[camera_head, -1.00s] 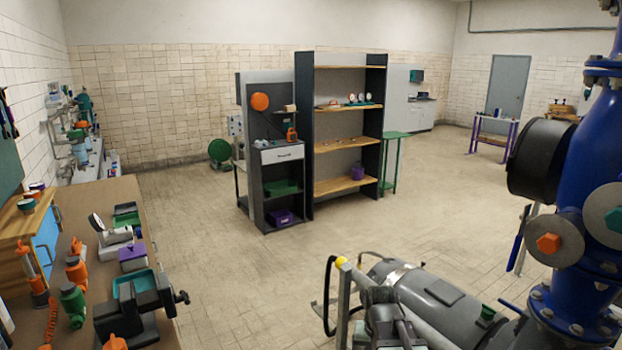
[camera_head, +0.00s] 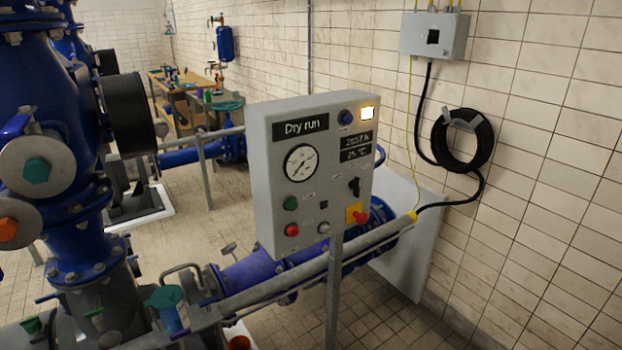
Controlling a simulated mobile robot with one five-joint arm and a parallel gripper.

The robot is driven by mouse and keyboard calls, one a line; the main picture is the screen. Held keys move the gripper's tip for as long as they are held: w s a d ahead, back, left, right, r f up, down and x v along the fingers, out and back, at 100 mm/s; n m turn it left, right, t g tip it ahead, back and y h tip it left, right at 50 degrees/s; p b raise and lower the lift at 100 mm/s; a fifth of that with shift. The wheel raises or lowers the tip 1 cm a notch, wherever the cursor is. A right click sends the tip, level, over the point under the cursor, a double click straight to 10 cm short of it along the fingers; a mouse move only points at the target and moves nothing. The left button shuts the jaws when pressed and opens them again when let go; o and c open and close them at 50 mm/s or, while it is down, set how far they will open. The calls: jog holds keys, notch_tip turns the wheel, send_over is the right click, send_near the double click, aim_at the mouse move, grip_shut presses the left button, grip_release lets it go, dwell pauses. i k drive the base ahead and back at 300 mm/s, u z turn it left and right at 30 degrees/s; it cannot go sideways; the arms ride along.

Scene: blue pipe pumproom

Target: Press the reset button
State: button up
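A grey control box (camera_head: 262,190) on a post stands in the middle of the view, with a "Dry run" sign (camera_head: 301,127) at its top left. Its face carries a blue button (camera_head: 346,117), a green button (camera_head: 291,203), a red button (camera_head: 292,230), a grey knob or button (camera_head: 324,228) and a red mushroom button (camera_head: 361,218) on a yellow plate. The small labels are too blurred to read, so I cannot tell which one is the reset button. My gripper is not in view.
A lit lamp (camera_head: 367,113), a gauge (camera_head: 301,163) and a black switch (camera_head: 354,186) share the panel. Blue pipework (camera_head: 75,190) stands at the left. A grey rail (camera_head: 290,265) and blue pipes run low around the post. A black hose coil (camera_head: 464,140) hangs on the right wall.

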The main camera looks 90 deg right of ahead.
aim_at(346, 118)
jog(key=z, duration=0.8)
jog(key=k, duration=0.45)
jog(key=z, duration=1.9)
